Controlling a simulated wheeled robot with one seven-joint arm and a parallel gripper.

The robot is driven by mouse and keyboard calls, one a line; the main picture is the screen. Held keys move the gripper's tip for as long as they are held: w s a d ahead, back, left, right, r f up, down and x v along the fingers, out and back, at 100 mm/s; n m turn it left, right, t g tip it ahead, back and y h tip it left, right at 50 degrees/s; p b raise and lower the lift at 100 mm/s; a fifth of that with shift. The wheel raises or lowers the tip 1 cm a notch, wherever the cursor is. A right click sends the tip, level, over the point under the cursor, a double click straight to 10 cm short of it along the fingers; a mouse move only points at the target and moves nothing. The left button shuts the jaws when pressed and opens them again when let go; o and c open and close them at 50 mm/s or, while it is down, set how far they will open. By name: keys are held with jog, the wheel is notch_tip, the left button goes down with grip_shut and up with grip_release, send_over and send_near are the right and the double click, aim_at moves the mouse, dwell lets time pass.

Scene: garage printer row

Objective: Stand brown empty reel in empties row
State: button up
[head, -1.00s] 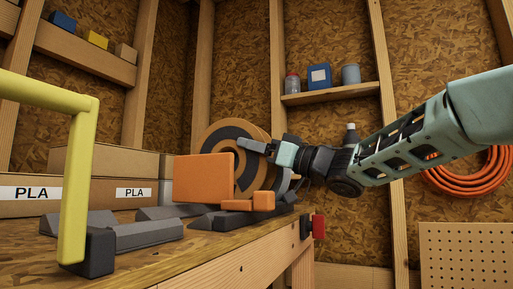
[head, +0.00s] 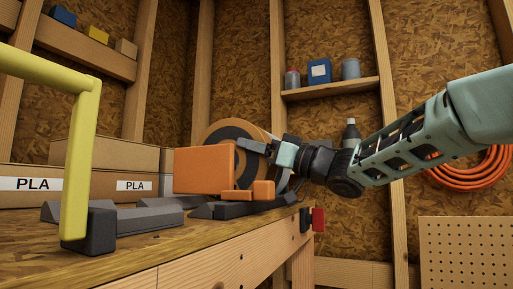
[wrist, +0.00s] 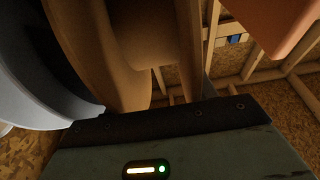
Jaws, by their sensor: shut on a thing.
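The brown reel (head: 211,134) stands upright on edge at the far end of the workbench in the head view. Its lower part is hidden behind an orange block, so I cannot tell whether it touches the bench. My gripper (head: 262,148) is shut on the reel at its upper right. In the wrist view the reel's brown flanges (wrist: 125,45) rise just beyond the gripper edge. A grey reel (wrist: 45,70) stands close beside it at left; I cannot tell whether they touch.
The orange block (head: 204,168) stands before the reel. Low dark grey blocks (head: 150,218) lie along the bench (head: 145,250). PLA boxes (head: 110,160) stand at left. A yellow handle-like frame (head: 80,150) is in the near left. A red clamp-like piece (head: 318,219) is at the bench end.

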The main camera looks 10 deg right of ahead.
jog(key=o, duration=1.7)
jog(key=shift+d, duration=0.1)
jog(key=shift+b+v, duration=3.75)
jog(key=shift+v, duration=4.9)
